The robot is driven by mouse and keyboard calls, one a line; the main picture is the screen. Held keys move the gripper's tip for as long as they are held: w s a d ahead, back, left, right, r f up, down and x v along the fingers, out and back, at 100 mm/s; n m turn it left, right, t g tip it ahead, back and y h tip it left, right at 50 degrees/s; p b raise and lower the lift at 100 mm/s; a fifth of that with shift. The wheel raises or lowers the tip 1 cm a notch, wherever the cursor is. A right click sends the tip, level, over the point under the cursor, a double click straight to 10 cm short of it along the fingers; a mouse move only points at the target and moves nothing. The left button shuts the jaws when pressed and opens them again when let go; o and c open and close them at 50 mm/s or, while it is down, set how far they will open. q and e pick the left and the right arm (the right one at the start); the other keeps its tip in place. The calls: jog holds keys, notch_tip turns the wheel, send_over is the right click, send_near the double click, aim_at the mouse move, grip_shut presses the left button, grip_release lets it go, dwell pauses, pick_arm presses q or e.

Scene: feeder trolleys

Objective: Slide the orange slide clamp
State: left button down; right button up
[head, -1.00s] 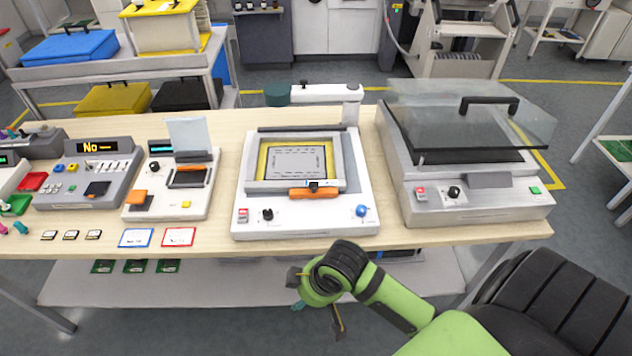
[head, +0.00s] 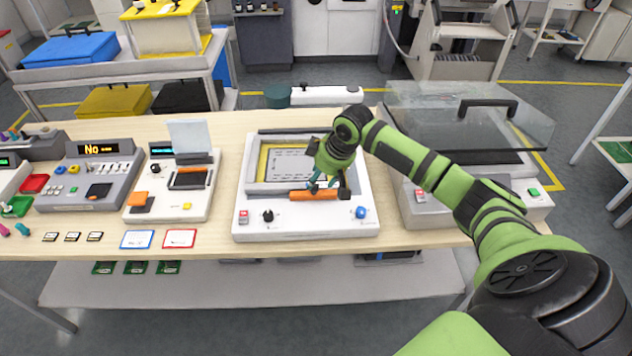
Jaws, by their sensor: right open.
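The orange slide clamp (head: 303,195) is a horizontal bar across the front of the framed unit on the white middle machine (head: 290,224). My right gripper (head: 322,184) points down at the clamp's right half, with its teal fingertips at or just above the bar. It is open, and I cannot tell whether it touches the clamp. It hides the dark middle part of the clamp and part of the frame behind. My left gripper is not in view.
A blue knob (head: 360,212) and a black knob (head: 268,215) stand in front of the clamp. A machine with a raised clear lid (head: 430,110) is on the right, behind my arm. Smaller devices stand on the left.

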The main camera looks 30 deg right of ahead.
aim_at(314, 188)
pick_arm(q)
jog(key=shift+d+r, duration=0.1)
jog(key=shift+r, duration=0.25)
pick_arm(e)
jog(key=shift+x, duration=2.1)
